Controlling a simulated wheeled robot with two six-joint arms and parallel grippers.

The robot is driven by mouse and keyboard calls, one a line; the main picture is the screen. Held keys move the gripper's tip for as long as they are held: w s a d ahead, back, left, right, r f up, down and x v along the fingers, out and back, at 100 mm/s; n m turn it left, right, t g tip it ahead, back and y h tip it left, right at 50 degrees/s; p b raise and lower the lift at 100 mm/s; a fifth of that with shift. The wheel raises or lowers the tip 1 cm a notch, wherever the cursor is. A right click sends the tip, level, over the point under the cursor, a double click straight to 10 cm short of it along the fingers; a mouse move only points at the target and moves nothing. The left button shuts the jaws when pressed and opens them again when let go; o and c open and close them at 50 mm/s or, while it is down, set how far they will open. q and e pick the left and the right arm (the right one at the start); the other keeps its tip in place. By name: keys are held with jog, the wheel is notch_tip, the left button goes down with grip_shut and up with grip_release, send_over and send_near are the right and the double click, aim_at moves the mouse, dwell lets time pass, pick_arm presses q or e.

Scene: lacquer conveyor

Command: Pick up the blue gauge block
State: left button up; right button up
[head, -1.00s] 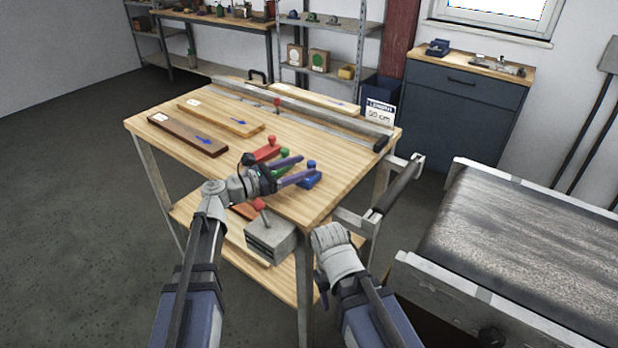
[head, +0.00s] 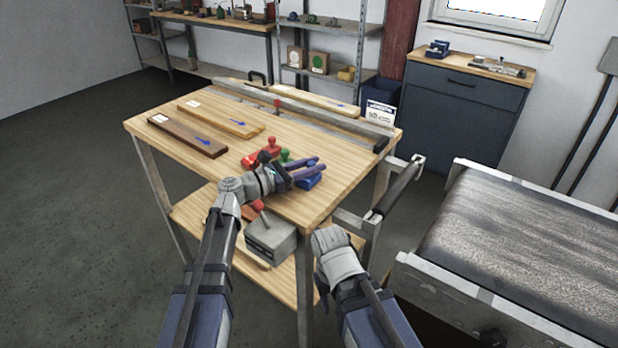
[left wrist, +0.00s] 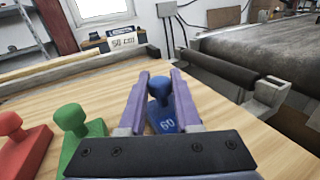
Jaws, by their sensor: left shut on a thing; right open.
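The blue gauge block (left wrist: 164,117), marked 60 and topped by a round knob, stands on the wooden workbench (head: 310,208). In the left wrist view it sits between the two purple fingers of my left gripper (left wrist: 155,88), which is shut on it. In the head view my left gripper (head: 305,172) covers much of the block (head: 309,182). The block appears to rest on the bench top. My right gripper is out of sight in the head view; only its forearm shows, low beside the bench's front right corner.
A green block (left wrist: 78,130) and a red block (left wrist: 20,140) with knobs stand left of the blue one. Two marked boards (head: 188,136) (head: 222,119) lie further left. A long metal rail (head: 310,114) runs along the back.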

aim_at(312, 162)
pick_arm(q)
grip_shut()
notch_tip(312, 162, up, 15)
jog(key=p, duration=1.5)
dwell(1.2)
